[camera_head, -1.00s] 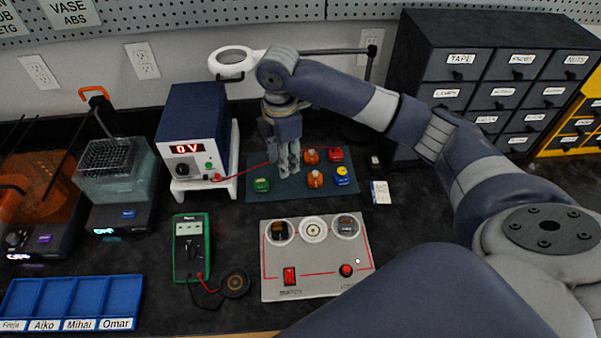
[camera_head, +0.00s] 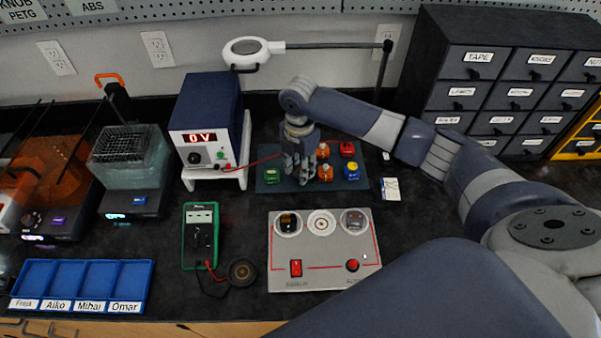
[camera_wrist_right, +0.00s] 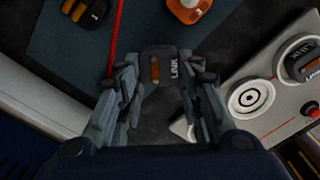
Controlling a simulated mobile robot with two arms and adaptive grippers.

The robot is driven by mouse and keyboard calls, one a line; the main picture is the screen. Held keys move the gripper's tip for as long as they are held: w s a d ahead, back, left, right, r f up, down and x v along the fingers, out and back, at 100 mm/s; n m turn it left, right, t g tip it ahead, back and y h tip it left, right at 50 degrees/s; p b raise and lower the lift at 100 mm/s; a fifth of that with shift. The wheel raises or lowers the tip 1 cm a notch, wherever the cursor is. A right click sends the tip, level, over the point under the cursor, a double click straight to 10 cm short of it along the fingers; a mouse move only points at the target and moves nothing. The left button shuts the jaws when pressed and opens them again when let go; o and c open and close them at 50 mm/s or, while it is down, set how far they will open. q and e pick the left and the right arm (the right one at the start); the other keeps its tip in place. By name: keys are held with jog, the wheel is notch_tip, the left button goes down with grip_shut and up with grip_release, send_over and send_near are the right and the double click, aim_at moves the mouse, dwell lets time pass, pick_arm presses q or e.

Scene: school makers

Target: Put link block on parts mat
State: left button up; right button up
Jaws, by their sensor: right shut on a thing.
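The link block (camera_wrist_right: 160,66), dark with a white LINK label and an orange stripe, is between the fingertips of my right gripper in the right wrist view. My right gripper (camera_head: 299,178) hides it in the head view. The parts mat (camera_head: 268,187) is dark teal and lies right of the power supply; it also fills the upper left of the wrist view (camera_wrist_right: 60,45). My right gripper points down over the mat's front left part. I cannot tell how high the block hangs. My left gripper is not in view.
Green (camera_head: 270,176), orange (camera_head: 325,173), yellow-and-blue (camera_head: 351,170) and red (camera_head: 347,149) blocks occupy the mat. A red wire crosses its left part. The power supply (camera_head: 206,130) stands left, the grey socket panel (camera_head: 325,272) in front. A lamp (camera_head: 246,48) stands behind.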

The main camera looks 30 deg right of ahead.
jog(key=shift+f, duration=1.65)
jog(key=shift+f, duration=0.15)
jog(key=o, duration=0.9)
notch_tip(320, 180, up, 12)
jog(key=shift+r+b, duration=0.2)
jog(key=shift+b, duration=0.15)
jog(key=shift+f, duration=0.1)
